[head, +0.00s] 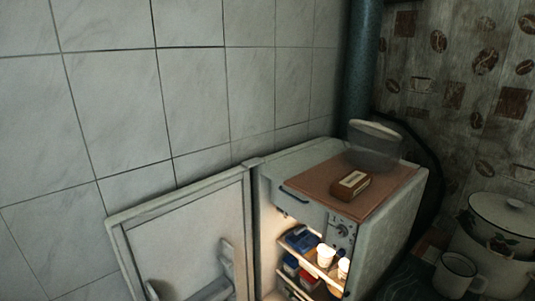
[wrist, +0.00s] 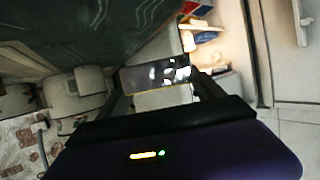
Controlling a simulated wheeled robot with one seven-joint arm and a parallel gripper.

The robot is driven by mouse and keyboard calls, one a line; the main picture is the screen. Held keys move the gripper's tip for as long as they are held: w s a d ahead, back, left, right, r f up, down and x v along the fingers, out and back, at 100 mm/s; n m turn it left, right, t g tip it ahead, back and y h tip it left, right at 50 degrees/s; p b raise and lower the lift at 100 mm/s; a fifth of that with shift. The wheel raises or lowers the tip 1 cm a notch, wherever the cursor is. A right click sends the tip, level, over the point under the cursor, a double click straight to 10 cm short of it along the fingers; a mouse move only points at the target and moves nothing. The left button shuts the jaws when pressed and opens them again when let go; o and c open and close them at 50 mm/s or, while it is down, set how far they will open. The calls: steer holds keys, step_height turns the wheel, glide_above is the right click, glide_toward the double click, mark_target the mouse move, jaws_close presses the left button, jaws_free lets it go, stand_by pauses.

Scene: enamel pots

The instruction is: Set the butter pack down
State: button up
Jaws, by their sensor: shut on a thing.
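In the wrist view my gripper (wrist: 158,84) is shut on a small dark pack with pale patches and a thin yellow edge, which I take to be the butter pack (wrist: 152,76). It sits between the two fingers, clear of any surface that I can make out. My gripper and this pack do not show in the head view. There, a small white fridge (head: 395,232) stands with its door (head: 188,240) open. On its top lies a reddish-brown mat (head: 388,190).
A brown block with a pale label (head: 351,186) lies on the mat, with a grey see-through container (head: 374,145) behind it. Tubs (head: 326,256) stand on the lit shelves. A white mug (head: 459,275) and enamel pot (head: 505,225) stand at right. The mat's right part is bare.

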steer(key=s+a+f+n+y, duration=0.3)
steer(key=s+a+f, duration=0.4)
steer(key=f, duration=0.1)
steer(key=shift+s+f+t+y, duration=0.25)
steer(key=shift+t+y, duration=0.05)
steer(key=shift+y, duration=0.1)
